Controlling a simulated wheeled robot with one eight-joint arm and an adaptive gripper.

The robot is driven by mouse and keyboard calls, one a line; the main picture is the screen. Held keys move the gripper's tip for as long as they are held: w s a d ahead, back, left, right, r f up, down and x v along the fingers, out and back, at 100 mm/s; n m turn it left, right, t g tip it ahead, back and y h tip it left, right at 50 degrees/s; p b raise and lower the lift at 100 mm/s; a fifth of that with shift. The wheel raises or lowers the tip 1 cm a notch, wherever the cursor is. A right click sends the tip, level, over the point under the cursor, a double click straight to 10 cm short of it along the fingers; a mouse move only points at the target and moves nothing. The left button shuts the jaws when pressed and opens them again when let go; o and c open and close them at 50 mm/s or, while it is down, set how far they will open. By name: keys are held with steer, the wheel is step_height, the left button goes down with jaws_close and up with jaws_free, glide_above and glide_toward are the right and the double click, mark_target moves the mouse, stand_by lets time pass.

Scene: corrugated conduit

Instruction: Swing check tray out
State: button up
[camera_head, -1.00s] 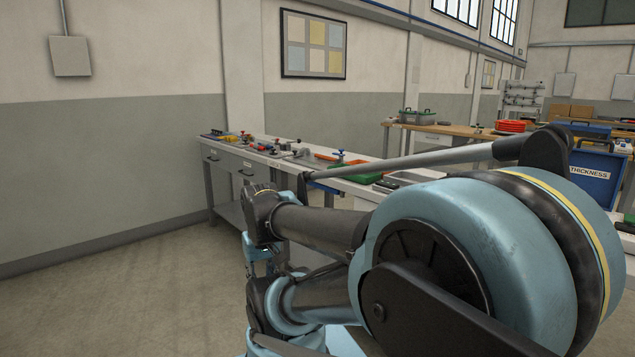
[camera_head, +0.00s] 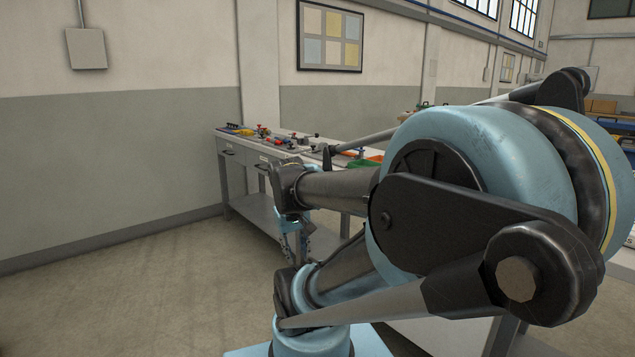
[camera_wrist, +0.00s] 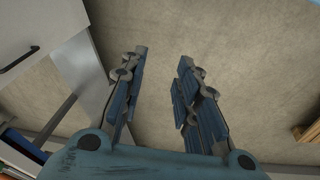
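My gripper (camera_head: 296,250) hangs low in front of the workbench, partly hidden by my own arm in the head view. In the wrist view my gripper (camera_wrist: 163,62) has its two blue-grey fingers spread apart, with only bare floor between them. It is open and empty. I cannot pick out a check tray for certain. A green item (camera_head: 362,164) and an orange item (camera_head: 375,156) lie on the bench, mostly hidden behind my arm.
The grey workbench (camera_head: 255,146) with drawers stands along the wall, holding several small coloured parts. Its drawer front and a dark handle (camera_wrist: 20,60) show left of the fingers in the wrist view. A brown wooden edge (camera_wrist: 307,130) is at the right. Floor (camera_head: 140,290) at left is clear.

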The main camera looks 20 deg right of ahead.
steer(key=w+d+r+h, duration=0.3)
steer(key=w+d, duration=0.1)
steer(key=w, duration=0.7)
steer(key=w+d+r+n+t+h, duration=0.1)
steer(key=w+d+r+h, duration=0.2)
steer(key=w, duration=0.7)
steer(key=w+d+r+h, duration=0.25)
steer(key=w+d, duration=0.35)
steer(key=w, duration=0.5)
steer(key=w+f+n+t+h, duration=0.15)
steer(key=w+f, duration=0.25)
steer(key=w, duration=0.5)
steer(key=w+d+f+h, duration=0.1)
steer(key=w+f+h, duration=0.2)
steer(key=w, duration=0.5)
steer(key=w+f+n+t+h, duration=0.1)
steer(key=w+f+h, duration=0.25)
steer(key=w, duration=0.55)
steer(key=shift+y, duration=0.45)
steer(key=x, duration=1.7)
steer(key=shift+w+d+f, duration=0.25)
steer(key=shift+d+f, duration=0.05)
